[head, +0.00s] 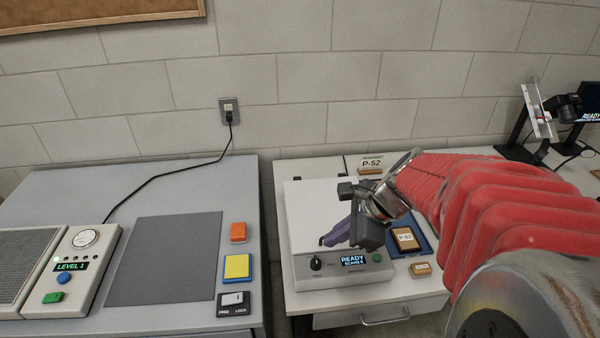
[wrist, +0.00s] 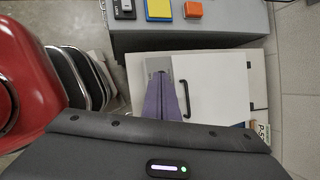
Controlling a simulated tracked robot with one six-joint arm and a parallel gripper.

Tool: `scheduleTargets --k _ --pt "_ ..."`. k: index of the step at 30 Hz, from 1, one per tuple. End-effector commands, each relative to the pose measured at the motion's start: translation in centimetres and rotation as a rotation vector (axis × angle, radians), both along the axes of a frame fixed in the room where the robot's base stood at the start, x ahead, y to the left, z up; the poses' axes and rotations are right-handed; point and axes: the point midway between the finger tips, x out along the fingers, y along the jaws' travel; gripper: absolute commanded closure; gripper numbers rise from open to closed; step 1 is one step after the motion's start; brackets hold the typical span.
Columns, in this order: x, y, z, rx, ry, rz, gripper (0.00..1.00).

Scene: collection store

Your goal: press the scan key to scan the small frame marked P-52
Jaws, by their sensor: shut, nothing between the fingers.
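The scanner (head: 308,215) stands on the right-hand bench with a pale flat top. Its screen (head: 353,260) reads READY and a small scans line. A green key (head: 377,257) is right of the screen. A card marked P-52 (head: 371,163) stands behind, with a small wooden piece below it; I cannot tell whether a frame lies inside the scanner. My gripper (head: 328,240) is shut and empty, its purple fingers over the scanner top, left of and apart from the green key. In the wrist view the fingers (wrist: 162,98) lie beside a white panel with a black handle (wrist: 183,98).
A frame marked P-83 (head: 406,239) lies on a blue tray (head: 424,243) right of the scanner, with a small wooden tag (head: 420,269) in front. The left bench (head: 180,200) holds a grey mat, orange and yellow blocks and a device reading LEVEL 1. A stand is far right.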

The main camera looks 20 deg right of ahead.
Motion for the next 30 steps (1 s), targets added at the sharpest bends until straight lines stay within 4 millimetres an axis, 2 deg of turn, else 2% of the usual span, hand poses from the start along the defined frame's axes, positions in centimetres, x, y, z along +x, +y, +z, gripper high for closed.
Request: scheduleTargets --k 1,9,12,16,21,30 --pt "0.3 -1.5 -0.6 0.067 0.021 -0.113 1.0" --pt "1.5 -9.3 -3.1 0.46 0.105 -0.734 1.0" --pt "1.4 -12.3 -4.0 0.605 0.129 -0.943 1.0" --pt "1.1 -15.4 -4.9 0.749 0.146 -1.141 1.0" --pt "0.9 -17.0 -5.3 0.828 0.153 -1.243 1.0" --pt "0.9 -16.9 -5.3 0.829 0.154 -1.243 1.0"
